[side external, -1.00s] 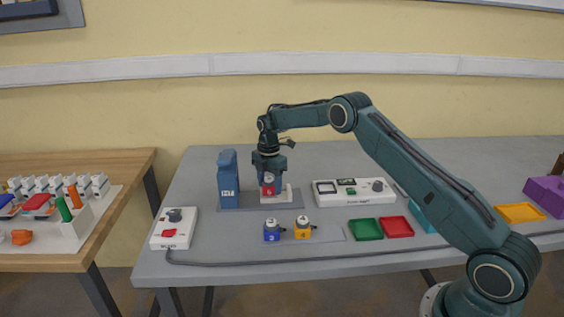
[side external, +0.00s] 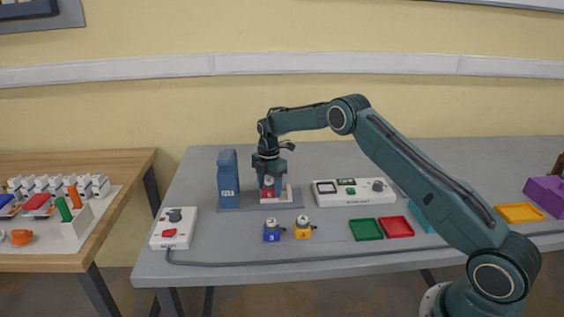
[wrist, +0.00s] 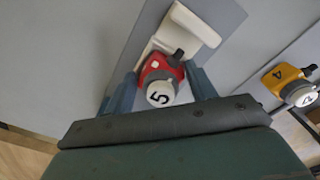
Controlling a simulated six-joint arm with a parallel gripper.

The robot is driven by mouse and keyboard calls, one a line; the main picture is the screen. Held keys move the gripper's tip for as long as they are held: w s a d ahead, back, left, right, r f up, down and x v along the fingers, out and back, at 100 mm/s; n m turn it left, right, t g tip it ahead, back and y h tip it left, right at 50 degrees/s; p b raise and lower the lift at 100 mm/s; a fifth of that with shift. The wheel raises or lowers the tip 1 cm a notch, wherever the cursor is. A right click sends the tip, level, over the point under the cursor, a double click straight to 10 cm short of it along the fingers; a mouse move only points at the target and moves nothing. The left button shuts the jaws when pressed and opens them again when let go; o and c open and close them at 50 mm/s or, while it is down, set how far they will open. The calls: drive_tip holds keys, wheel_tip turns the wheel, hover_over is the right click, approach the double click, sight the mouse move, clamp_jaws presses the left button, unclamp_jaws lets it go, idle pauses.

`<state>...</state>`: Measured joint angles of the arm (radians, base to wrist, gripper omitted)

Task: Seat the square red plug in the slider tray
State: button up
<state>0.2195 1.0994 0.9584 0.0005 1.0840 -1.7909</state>
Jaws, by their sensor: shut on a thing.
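The red plug (wrist: 160,75) has a white round top marked 5 and a black side knob. My gripper (wrist: 163,92) is shut on it, with one finger on each side. In the side view the red plug (side external: 268,193) is low at the white slider tray (side external: 287,195), largely covered by my gripper (side external: 268,188). In the wrist view the white tray (wrist: 196,24) extends beyond the plug, with a raised end wall. The plug's underside is hidden, so I cannot tell whether it is fully down in the tray.
A blue upright machine (side external: 228,178) stands just left of the tray on a grey plate (side external: 236,208). A blue plug (side external: 271,232) and a yellow plug (side external: 303,231) stand in front. A white meter box (side external: 353,191) is right; a control box (side external: 173,228) is left.

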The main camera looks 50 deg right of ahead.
drive_tip(key=shift+f, duration=0.1)
idle(0.7)
drive_tip(key=o, duration=1.5)
drive_tip(key=shift+o, duration=0.2)
drive_tip(key=shift+r, duration=3.5)
